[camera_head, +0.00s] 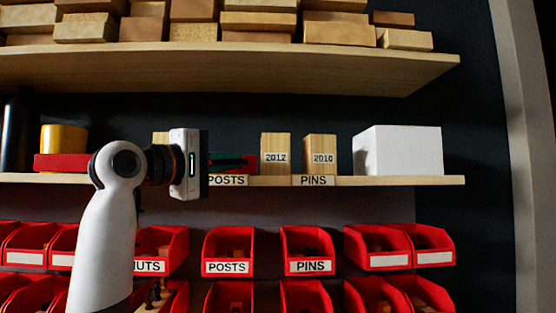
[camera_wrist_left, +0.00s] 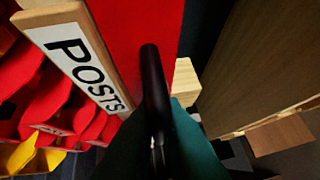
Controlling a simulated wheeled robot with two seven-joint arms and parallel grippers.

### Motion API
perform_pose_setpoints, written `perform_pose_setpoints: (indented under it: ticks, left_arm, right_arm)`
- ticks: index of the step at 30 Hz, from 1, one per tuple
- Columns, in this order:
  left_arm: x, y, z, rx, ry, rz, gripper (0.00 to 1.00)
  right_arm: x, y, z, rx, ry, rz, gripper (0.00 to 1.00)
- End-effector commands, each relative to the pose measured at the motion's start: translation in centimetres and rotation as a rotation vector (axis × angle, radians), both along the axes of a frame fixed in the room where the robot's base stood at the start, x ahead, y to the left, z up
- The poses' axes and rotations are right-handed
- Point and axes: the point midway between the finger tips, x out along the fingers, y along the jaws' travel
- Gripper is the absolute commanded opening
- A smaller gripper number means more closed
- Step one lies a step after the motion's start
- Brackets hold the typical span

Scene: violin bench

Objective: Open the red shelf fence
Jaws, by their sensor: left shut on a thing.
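The red shelf fence (camera_head: 62,162) runs low along the middle shelf, partly hidden behind my left arm. A red piece of it shows again right of my wrist. In the left wrist view the fence (camera_wrist_left: 135,30) is a broad red panel standing behind the shelf edge with the POSTS label. A black rod-like handle (camera_wrist_left: 152,75) stands out in front of the red panel. My left gripper (camera_head: 232,160) is at the fence above the POSTS label, its teal finger showing. In the left wrist view the gripper (camera_wrist_left: 158,135) is shut around the handle. My right gripper is not in view.
Wooden blocks marked 2012 (camera_head: 276,157) and 2010 (camera_head: 320,158) stand just right of my gripper. A white box (camera_head: 398,151) is farther right. A yellow cylinder (camera_head: 63,139) stands behind the fence at left. Red bins (camera_head: 228,267) hang below, and a wooden shelf (camera_head: 230,72) is above.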

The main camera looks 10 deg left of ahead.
Motion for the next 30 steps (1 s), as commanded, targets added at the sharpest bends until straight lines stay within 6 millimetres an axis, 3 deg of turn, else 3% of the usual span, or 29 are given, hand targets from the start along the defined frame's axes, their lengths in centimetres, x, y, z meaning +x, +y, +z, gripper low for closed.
perform_pose_setpoints:
  ticks: [1, 6, 15, 21, 30]
  left_arm:
    - [-0.4, 1.9, -0.2, 0.0, 0.004, 0.0, 0.0]
    - [-1.5, 7.8, -0.1, 0.0, 0.006, 0.0, 0.0]
    - [-3.2, 16.1, -0.1, 0.002, 0.008, -0.001, 0.0]
    - [-3.8, 19.2, -0.2, 0.002, 0.008, -0.002, 0.0]
    - [-4.1, 20.8, -0.2, 0.002, 0.006, -0.001, 0.0]
  right_arm:
    - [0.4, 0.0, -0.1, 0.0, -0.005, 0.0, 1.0]
    - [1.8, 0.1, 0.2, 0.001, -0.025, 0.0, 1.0]
    - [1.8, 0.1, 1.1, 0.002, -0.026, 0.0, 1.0]
    - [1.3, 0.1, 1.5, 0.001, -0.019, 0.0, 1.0]
    - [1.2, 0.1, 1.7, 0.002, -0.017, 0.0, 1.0]
